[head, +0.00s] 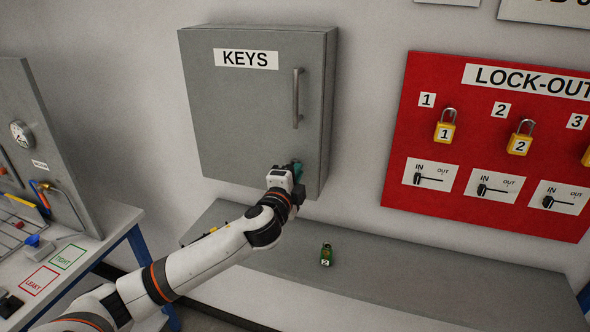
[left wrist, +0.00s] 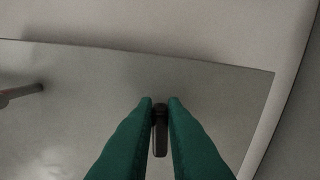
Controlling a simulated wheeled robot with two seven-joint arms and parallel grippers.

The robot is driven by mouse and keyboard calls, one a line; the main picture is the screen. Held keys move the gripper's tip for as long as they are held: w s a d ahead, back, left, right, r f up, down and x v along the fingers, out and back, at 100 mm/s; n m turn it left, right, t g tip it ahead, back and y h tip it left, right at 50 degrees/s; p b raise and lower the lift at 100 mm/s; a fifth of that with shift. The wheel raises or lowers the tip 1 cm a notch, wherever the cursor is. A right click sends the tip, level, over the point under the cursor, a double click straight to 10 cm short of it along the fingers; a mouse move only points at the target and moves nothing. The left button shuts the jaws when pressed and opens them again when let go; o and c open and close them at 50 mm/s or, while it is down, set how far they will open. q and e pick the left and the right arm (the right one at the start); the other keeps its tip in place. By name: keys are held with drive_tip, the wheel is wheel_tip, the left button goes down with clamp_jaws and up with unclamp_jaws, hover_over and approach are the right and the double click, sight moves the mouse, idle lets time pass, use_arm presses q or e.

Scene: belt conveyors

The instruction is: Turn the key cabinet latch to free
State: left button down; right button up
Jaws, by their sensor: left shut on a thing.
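The grey key cabinet (head: 245,110) hangs on the wall with its door closed, a KEYS label and a vertical bar handle (head: 296,98). My left gripper (head: 297,168) is at the lower right of the door, below the handle. In the left wrist view its green fingers (left wrist: 160,104) are shut on a small dark latch (left wrist: 160,135), whose long part points down in that picture. The cabinet door (left wrist: 80,100) fills much of that view. In the head view the latch is hidden by the gripper. My right gripper is not in view.
A red lock-out board (head: 390,180) with yellow padlocks (head: 445,132) hangs to the right. A grey shelf (head: 420,285) below holds a green padlock (head: 327,255). At left stands a bench (head: 100,225) with a gauge panel (head: 45,130). The shelf's right part is clear.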

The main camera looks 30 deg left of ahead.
use_arm(q)
drive_tip(key=shift+f+m, duration=0.1)
drive_tip(key=shift+m, duration=0.6)
drive_tip(key=shift+f, duration=0.1)
drive_tip(key=c, duration=1.5)
unclamp_jaws()
drive_tip(key=b+v, duration=0.3)
drive_tip(key=v, duration=0.9)
drive_tip(key=shift+b, duration=0.35)
